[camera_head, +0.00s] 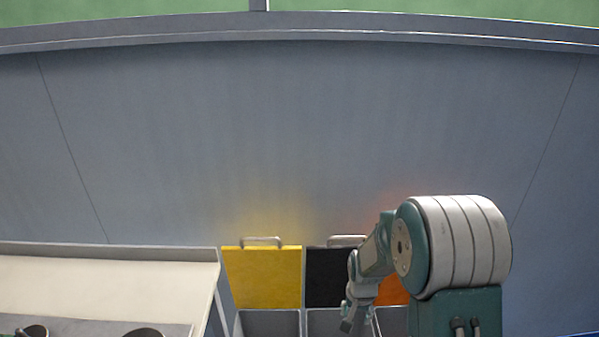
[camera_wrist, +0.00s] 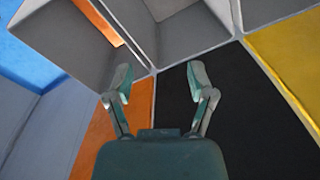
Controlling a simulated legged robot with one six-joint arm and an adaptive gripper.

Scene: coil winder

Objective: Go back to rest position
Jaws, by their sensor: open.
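My gripper (camera_wrist: 160,84) is open and empty in the wrist view. Its two fingers are apart, with the black panel (camera_wrist: 240,100) behind the right one and the edge of the orange panel (camera_wrist: 100,135) behind the left one. In the head view my arm is folded at the lower right, and my gripper (camera_head: 348,322) points down near the front of the black panel (camera_head: 325,275) and the grey bins. The arm hides part of the orange panel.
A yellow panel (camera_head: 262,278) with a handle stands left of the black one. Grey open bins (camera_head: 268,324) stand in front of the panels. An orange piece (camera_wrist: 98,20) shows in one bin. A pale sloped surface (camera_head: 100,285) lies at left. The grey wall behind is clear.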

